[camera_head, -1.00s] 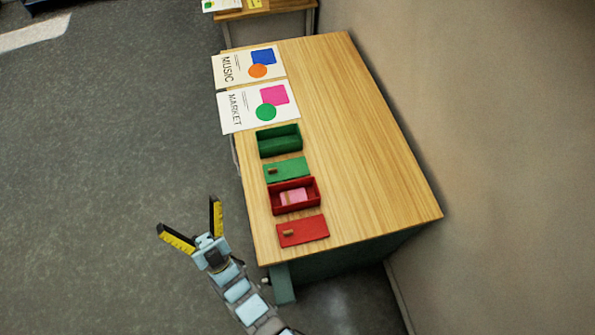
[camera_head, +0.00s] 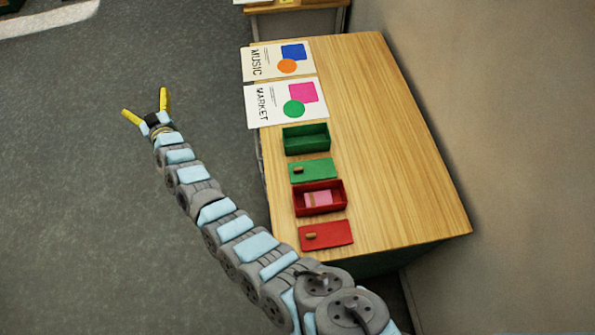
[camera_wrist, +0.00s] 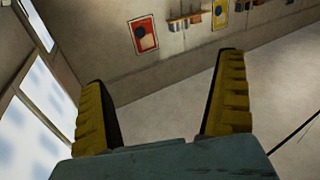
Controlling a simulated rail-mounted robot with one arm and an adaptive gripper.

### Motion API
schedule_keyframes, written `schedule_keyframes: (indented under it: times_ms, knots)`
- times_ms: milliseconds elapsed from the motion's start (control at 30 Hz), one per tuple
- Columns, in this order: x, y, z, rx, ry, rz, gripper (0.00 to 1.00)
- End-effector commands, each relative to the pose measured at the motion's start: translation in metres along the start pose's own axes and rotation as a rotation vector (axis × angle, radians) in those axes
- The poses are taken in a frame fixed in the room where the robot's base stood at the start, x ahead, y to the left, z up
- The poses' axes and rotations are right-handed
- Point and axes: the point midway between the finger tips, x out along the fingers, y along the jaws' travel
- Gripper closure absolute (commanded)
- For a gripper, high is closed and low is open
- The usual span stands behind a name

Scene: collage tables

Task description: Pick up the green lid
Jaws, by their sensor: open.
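The green lid (camera_head: 322,169) lies flat on the wooden table, with a small brown handle near its left end. It sits between the open green box (camera_head: 306,148) and the open red box (camera_head: 340,198). My gripper (camera_head: 145,108) is open and empty over the grey floor, well to the left of the table and apart from the lid. In the wrist view the two yellow fingers (camera_wrist: 166,110) are spread wide with nothing between them. The lid is not in the wrist view.
The red box holds a pink item (camera_head: 315,199). A red lid (camera_head: 326,236) lies near the table's front edge. The MUSIC (camera_head: 260,71) and MARKET (camera_head: 262,113) posters lie at the far left. The right side of the table (camera_head: 400,170) is bare.

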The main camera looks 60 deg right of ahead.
Motion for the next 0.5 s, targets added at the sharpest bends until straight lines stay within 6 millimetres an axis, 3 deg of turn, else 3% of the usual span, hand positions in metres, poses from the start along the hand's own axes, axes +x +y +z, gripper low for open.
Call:
schedule_keyframes:
  times_ms: [100, 233, 500]
  knots:
    - [0.024, 0.013, -0.003, -0.059, -0.077, -0.066, 0.0]
    - [0.037, 0.023, -0.003, -0.137, -0.164, -0.15, 0.0]
    - [0.032, 0.055, 0.013, -0.337, -0.365, -0.345, 0.0]
